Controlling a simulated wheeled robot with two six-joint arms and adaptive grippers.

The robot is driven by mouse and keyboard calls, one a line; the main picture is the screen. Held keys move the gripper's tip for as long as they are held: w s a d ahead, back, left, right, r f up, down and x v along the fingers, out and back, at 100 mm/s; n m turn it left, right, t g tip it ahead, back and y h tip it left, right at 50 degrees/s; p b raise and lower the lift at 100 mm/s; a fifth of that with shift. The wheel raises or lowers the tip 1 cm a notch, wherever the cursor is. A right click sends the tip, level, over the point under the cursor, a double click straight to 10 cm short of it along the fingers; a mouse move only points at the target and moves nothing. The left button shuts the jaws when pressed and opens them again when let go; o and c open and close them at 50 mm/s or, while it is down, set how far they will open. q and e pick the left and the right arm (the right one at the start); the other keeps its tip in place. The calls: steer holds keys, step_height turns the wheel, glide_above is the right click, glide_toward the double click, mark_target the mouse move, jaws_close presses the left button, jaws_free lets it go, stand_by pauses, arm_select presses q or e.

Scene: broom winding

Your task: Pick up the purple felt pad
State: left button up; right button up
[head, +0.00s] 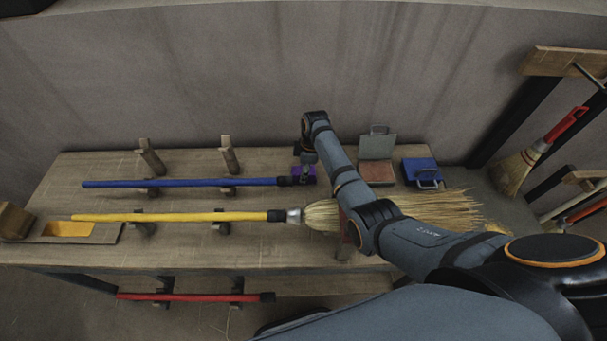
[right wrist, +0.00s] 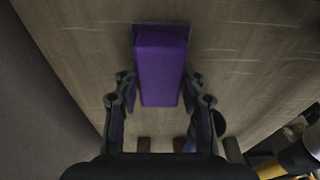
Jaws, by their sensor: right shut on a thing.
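The purple felt pad (right wrist: 160,68) is a purple block that sits between the two fingers of my right gripper (right wrist: 160,92) in the right wrist view. The fingers touch its long sides, and the gripper is shut on it. In the head view the pad (head: 297,174) shows as a small purple patch below my right gripper (head: 305,168), at the right end of the blue handle. The pad is over the wooden bench; I cannot tell whether it touches the top. My left gripper is not in view.
On the bench (head: 100,170) lie a blue handle (head: 190,183) and a yellow-handled straw broom (head: 430,208), propped by wooden pegs (head: 229,154). A red handle (head: 195,297) is lower down.

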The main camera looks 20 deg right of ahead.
steer(key=shift+c, duration=0.5)
steer(key=shift+r, duration=0.45)
step_height(320, 180, up, 9)
steer(key=shift+r+b, duration=0.1)
steer(key=shift+b, duration=0.4)
steer(key=o, duration=0.5)
steer(key=c, duration=0.3)
